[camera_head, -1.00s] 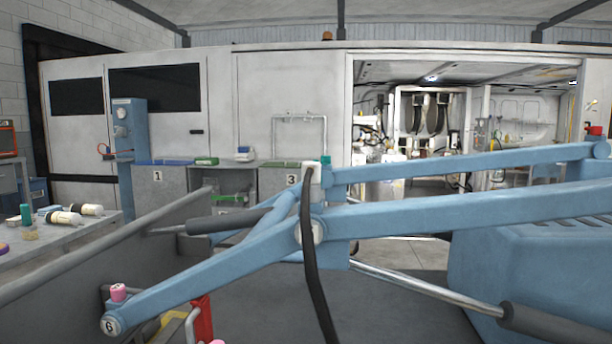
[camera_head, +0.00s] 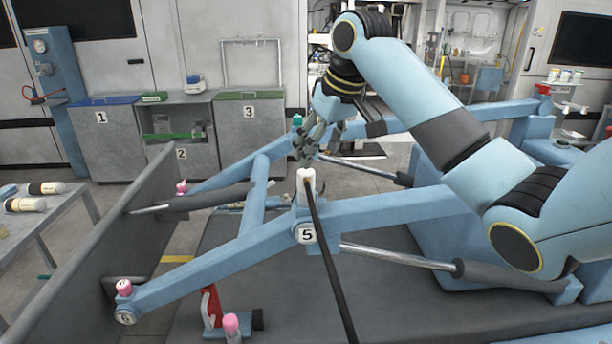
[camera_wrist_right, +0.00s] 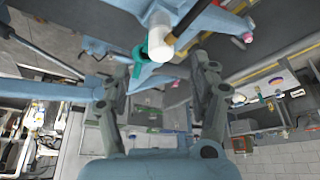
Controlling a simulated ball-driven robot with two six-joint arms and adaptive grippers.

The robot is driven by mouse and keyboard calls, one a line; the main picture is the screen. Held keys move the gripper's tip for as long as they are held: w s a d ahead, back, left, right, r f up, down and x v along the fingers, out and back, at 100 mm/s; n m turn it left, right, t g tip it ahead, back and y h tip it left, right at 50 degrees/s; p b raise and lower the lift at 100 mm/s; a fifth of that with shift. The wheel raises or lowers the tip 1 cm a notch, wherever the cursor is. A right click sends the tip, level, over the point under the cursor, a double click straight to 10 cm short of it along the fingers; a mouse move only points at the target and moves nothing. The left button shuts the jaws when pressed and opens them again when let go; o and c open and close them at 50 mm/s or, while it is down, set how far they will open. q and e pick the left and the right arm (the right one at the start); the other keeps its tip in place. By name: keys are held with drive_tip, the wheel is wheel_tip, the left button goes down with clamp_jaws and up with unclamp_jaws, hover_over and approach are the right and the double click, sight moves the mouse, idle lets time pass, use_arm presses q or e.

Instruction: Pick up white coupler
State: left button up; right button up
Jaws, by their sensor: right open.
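The white coupler (camera_head: 306,186) is a short white cylinder standing on the blue arm joint marked 5. A black hose (camera_head: 330,262) is attached to it and hangs down in front. My right gripper (camera_head: 309,147) is open and empty, just above the coupler in the head view. In the right wrist view the coupler (camera_wrist_right: 160,46) shows just ahead of the open fingertips (camera_wrist_right: 168,64), roughly between them, and I see no contact. A teal cap (camera_wrist_right: 140,52) shows beside it there. My left gripper is not in view.
Blue loader arms (camera_head: 395,206) and grey cylinders lie around the coupler. Pink caps (camera_head: 124,287) sit on other joints. A teal cap (camera_head: 297,120) is behind my gripper. Numbered bins (camera_head: 250,140) stand at the back, a table (camera_head: 60,210) at the left.

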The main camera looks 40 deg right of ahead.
sight(308, 172)
drive_tip(key=x, duration=0.4)
drive_tip(key=shift+s, duration=0.15)
drive_tip(key=p+x, duration=0.1)
drive_tip(key=x, duration=0.4)
drive_tip(key=shift+w+f+p, duration=0.1)
drive_tip(key=shift+w+p, duration=0.2)
drive_tip(key=shift+p, duration=0.1)
clamp_jaws()
